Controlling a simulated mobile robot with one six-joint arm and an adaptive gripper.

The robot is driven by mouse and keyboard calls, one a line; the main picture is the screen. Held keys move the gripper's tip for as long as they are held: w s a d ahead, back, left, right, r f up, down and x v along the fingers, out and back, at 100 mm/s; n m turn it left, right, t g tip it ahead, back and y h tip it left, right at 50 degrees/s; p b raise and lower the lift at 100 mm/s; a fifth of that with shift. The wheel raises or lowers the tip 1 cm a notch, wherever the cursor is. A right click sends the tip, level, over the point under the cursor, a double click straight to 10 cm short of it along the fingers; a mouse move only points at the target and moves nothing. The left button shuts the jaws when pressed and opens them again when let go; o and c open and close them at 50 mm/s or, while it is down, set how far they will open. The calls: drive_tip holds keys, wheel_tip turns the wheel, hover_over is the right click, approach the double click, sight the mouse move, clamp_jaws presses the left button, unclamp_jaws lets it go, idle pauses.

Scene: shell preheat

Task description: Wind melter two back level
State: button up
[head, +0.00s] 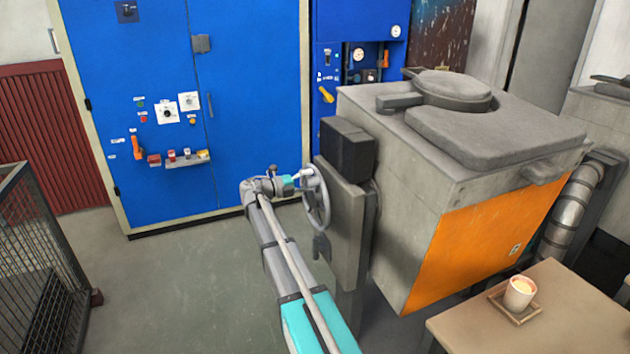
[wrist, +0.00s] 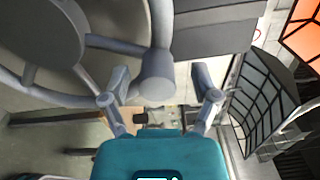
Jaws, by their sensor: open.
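A grey box-shaped melter (head: 410,185) with an orange side panel and a round lid on top stands right of centre. My gripper (head: 300,178) is at the wheel's near left rim. In the wrist view my open fingers (wrist: 160,85) stand either side of the knob, apparently with gaps.
Blue cabinets (head: 245,100) with switches stand behind. A wire cage (head: 40,260) is at left. A table (head: 500,320) with a cup (head: 519,292) on a small tray is at lower right. Part of another grey unit (head: 605,110) shows at the right edge. Open floor lies left of my arm.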

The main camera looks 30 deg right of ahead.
drive_tip(key=a, duration=0.9)
drive_tip(key=shift+w+a, duration=0.3)
drive_tip(key=shift+c, duration=0.3)
